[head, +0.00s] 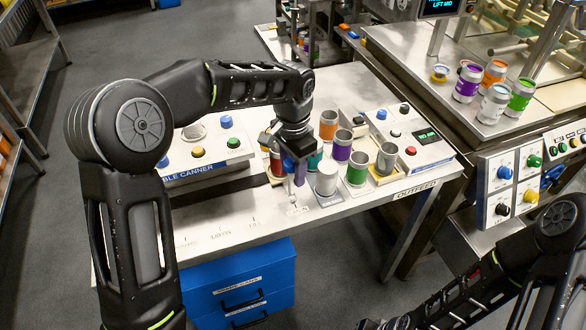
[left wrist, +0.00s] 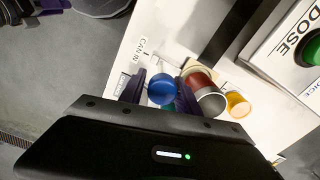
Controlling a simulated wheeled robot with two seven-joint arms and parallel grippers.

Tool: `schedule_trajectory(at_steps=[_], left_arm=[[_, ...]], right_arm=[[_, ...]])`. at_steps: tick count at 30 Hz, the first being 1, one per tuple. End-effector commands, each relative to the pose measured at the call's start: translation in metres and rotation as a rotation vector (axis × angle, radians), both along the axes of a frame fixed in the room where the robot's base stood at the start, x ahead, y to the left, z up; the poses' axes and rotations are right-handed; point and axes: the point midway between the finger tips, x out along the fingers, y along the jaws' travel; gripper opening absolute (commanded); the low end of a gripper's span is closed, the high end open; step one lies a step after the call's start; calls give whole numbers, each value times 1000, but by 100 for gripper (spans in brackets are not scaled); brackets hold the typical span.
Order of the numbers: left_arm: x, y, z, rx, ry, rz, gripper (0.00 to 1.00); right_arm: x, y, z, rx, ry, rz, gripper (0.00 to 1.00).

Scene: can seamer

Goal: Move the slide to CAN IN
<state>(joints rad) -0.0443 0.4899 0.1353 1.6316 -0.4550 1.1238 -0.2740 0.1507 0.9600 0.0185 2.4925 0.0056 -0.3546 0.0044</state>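The slide shows as a round blue knob (left wrist: 161,88) in the left wrist view, close to the CAN IN label (left wrist: 141,50) on the white bench top. My left gripper (left wrist: 160,82) has its purple fingers on both sides of the knob and appears closed on it. In the head view my left gripper (head: 294,168) points down at the bench's front part, just behind printed lettering. The gripper and arm hide most of the slide's track there. My right arm is at the lower right, with its gripper (head: 372,324) barely in the frame at the bottom edge.
The bench front left (head: 225,222) is clear; blue drawers (head: 240,290) stand below.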

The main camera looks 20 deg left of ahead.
Motion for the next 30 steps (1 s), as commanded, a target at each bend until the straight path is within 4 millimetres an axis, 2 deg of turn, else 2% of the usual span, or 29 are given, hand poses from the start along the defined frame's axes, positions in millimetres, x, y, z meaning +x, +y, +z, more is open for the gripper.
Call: schedule_trajectory(at_steps=[5,18,22,30], left_arm=[[0,0,8,1,-1,0,39],[1,-1,72,-1,-3,-1,39],[1,-1,78,0,-2,-2,39],[1,-1,78,-1,-1,-1,39]], right_arm=[[0,0,-2,0,0,0,36],[1,1,-8,2,-4,1,36],[1,1,-8,2,-4,1,36],[1,1,-8,2,-4,1,36]])
